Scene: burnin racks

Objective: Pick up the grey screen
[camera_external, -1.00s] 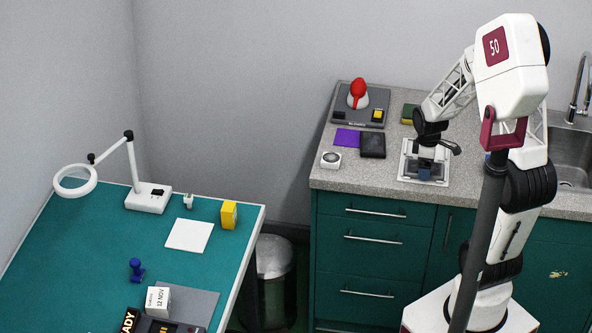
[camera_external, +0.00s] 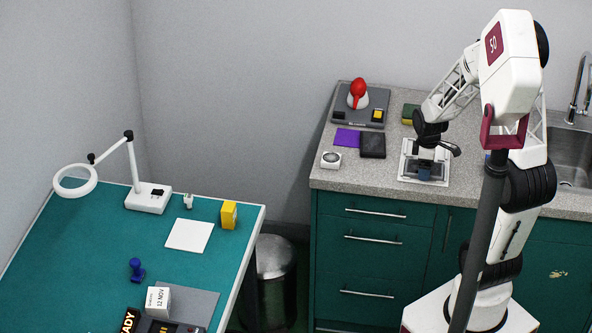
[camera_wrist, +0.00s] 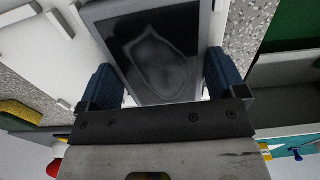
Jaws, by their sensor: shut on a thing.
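The grey screen (camera_wrist: 155,50) has a light grey frame and a dark glossy face with a pale curved outline on it. It fills the upper middle of the wrist view. My gripper (camera_wrist: 162,84) has its two blue fingers against the screen's left and right sides and is shut on it. In the external view my gripper (camera_external: 427,170) points down over a pale rack (camera_external: 407,174) on the counter. The screen is hard to make out there, and its clearance above the rack cannot be told.
Left of the rack are a black block (camera_external: 373,145), a purple sheet (camera_external: 346,137) and a small white gauge (camera_external: 331,160). A green-yellow sponge (camera_external: 410,114) and a grey board (camera_external: 345,119) with a red-topped device lie behind. A sink (camera_external: 573,160) is at right.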

